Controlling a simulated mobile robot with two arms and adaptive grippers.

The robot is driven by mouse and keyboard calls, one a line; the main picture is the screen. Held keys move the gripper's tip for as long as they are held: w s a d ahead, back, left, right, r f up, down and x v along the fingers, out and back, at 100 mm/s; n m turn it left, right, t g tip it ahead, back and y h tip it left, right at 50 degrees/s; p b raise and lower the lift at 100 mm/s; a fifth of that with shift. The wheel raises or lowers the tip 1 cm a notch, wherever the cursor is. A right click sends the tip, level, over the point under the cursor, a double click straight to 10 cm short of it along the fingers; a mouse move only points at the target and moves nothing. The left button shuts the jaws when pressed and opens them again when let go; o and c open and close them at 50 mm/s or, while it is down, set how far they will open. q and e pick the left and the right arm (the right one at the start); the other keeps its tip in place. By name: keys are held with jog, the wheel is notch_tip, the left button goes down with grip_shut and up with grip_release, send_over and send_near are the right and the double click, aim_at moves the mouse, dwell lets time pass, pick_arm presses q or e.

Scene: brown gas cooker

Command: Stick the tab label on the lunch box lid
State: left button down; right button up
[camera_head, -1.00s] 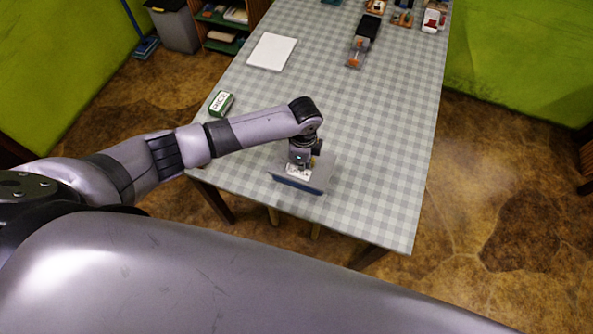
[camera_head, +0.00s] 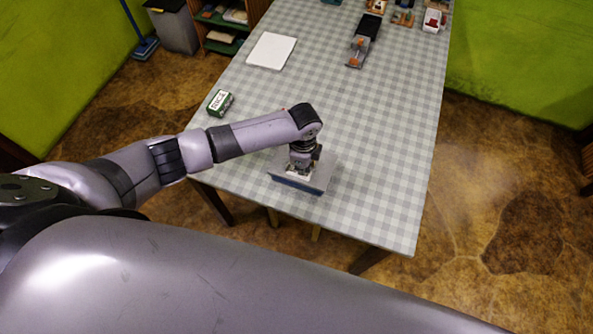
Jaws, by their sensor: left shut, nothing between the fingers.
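The lunch box (camera_head: 318,186) is a blue box with a grey lid near the front edge of the checked table. My left gripper (camera_head: 298,175) points down over the middle of the lid and is shut. A small white patch, perhaps the tab label, shows at the fingertips on the lid. I cannot tell how it lies or whether the fingers touch it. My arm and wrist hide part of the lid. My right gripper is not in view.
A green-and-white box (camera_head: 220,103) stands at the table's left edge. A white sheet (camera_head: 272,51) lies farther back. A dark tool with orange parts (camera_head: 362,42) and several small items are at the far end. The table's right side is clear.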

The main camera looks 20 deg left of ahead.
pick_arm(q)
jog(key=shift+f, duration=0.5)
jog(key=shift+s+f, duration=0.15)
dwell(1.3)
notch_tip(320, 180, up, 2)
jog(key=shift+r+p, duration=0.1)
jog(key=shift+p, duration=1)
jog(key=shift+r+p, duration=1.2)
jog(key=shift+r, duration=1.3)
